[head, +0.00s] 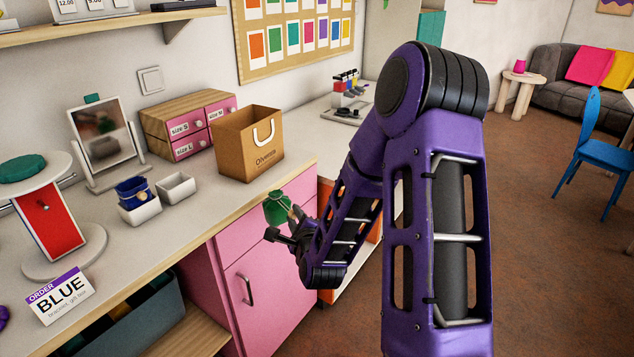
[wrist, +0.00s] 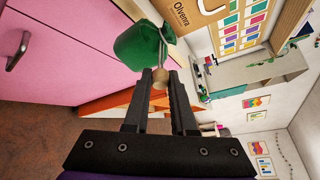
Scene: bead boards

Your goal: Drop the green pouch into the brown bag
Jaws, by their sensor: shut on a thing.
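The green pouch (head: 277,207) hangs from my gripper (head: 291,222) in front of the counter's front edge. In the wrist view the green pouch (wrist: 138,46) is tied at its neck with a cord and a small bead, and the fingertips of my gripper (wrist: 161,76) are closed at that bead. The brown bag (head: 248,147) stands upright and open-topped on the counter, beyond the pouch and up from it in the head view. Its white handle and printed front face me. Part of the brown bag (wrist: 183,14) shows behind the pouch in the wrist view.
A drawer box (head: 180,148) stands left of the bag. A blue pouch (head: 136,192) sits in a white tray, beside an empty white tray (head: 176,187). A mirror (head: 102,145), a round stand (head: 65,262) and an order card (head: 61,294) are further left. Pink cabinet doors (head: 262,284) lie below the counter.

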